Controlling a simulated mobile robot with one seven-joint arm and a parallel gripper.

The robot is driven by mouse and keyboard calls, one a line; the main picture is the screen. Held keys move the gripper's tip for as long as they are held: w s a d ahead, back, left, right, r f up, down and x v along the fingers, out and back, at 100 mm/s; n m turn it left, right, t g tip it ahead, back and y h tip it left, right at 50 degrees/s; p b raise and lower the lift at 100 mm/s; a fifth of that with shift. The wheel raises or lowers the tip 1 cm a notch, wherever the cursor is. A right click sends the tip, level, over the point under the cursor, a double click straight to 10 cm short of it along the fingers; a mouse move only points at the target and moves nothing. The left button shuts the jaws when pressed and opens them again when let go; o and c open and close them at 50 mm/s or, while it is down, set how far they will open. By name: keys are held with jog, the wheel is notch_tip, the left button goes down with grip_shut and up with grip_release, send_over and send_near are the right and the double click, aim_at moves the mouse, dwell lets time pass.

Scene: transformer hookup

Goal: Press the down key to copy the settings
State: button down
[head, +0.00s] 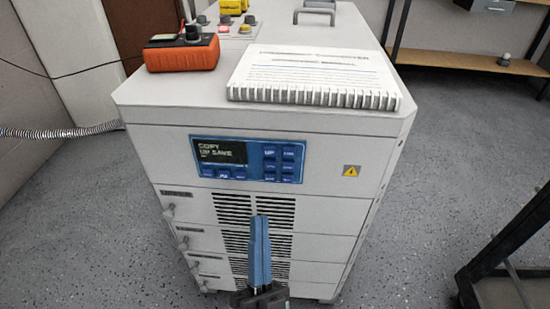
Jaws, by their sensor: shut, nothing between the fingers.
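The blue control panel (248,160) is on the upper front face of the grey cabinet. Its dark screen (222,152) reads "COPY" and "UP SAVE", with a smaller line below that I cannot read. A block of blue keys (279,162) is right of the screen, and a few more keys sit under the screen. One key at the top of the block seems to read "UP"; the other labels, including any down key, are too small to read surely. My gripper (260,219) has blue fingers, shut and empty. It appears below the panel, in front of the vent slots; its distance from the face is unclear.
On the cabinet top (150,98) lie an orange meter (183,55), a spiral-bound booklet (312,76) and several knobs. A yellow warning label (351,170) is right of the panel. A dark cart frame (505,250) stands at lower right. Grey floor (430,190) between is clear.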

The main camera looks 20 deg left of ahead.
aim_at(270, 165)
jog(key=w+a+b, duration=0.2)
jog(key=w+b, duration=0.1)
jog(key=w, duration=0.5)
jog(key=shift+w+a+b, duration=0.2)
jog(key=shift+w+b, duration=0.05)
jog(key=shift+b, duration=0.05)
jog(key=shift+w, duration=0.1)
dwell(2.0)
jog(key=shift+w+a+b, duration=0.15)
jog(key=shift+w+b, duration=0.15)
jog(key=shift+w+a, duration=0.1)
jog(key=shift+w, duration=0.25)
dwell(0.6)
jog(key=shift+s, duration=0.1)
jog(key=shift+s+d, duration=0.25)
jog(key=shift+s, duration=0.4)
